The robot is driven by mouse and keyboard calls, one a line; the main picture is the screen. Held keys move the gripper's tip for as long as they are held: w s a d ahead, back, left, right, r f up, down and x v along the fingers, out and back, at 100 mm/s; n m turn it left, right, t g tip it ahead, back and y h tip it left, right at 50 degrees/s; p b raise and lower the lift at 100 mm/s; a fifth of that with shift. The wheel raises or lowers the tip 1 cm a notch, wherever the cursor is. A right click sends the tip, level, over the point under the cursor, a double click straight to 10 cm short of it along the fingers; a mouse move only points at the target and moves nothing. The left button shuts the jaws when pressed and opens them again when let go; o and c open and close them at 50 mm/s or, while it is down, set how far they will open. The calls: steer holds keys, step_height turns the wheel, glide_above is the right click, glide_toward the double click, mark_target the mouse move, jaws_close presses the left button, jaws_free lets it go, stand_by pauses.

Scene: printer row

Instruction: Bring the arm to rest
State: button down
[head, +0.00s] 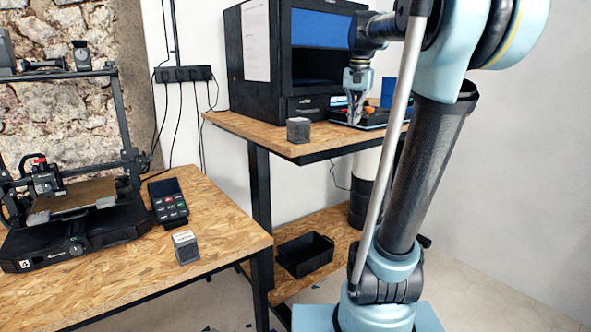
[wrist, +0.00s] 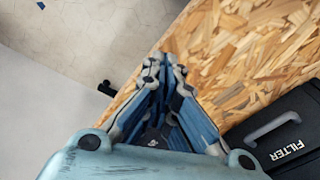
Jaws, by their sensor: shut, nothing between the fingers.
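My gripper (head: 354,108) is at the end of my raised arm, in front of the black enclosed printer on the higher table. It points down above the table top, near a dark tray of small items. In the wrist view my gripper (wrist: 168,62) has its fingertips together with nothing between them. Below it are the edge of the wood-chip table (wrist: 240,50) and the floor.
The enclosed printer (head: 262,85) stands behind my gripper. A small dark cube (head: 298,130) sits near the table's front edge. A black case marked FILTER (wrist: 285,135) lies close by. An open-frame printer (head: 75,210) and another cube (head: 186,247) are on the lower table. A black bin (head: 305,256) is below.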

steer(key=s+f+n, duration=0.3)
steer(key=s+f, duration=0.9)
steer(key=f, duration=0.3)
steer(key=s+f+n+t, duration=0.1)
steer(key=s+f+n, duration=0.2)
steer(key=s+f, duration=0.9)
step_height(320, 180, down, 5)
steer(key=shift+s+a+r, duration=0.15)
steer(key=shift+s+r, duration=0.05)
steer(key=shift+s, duration=0.05)
steer(key=shift+w+f, duration=0.2)
steer(key=shift+w, duration=0.25)
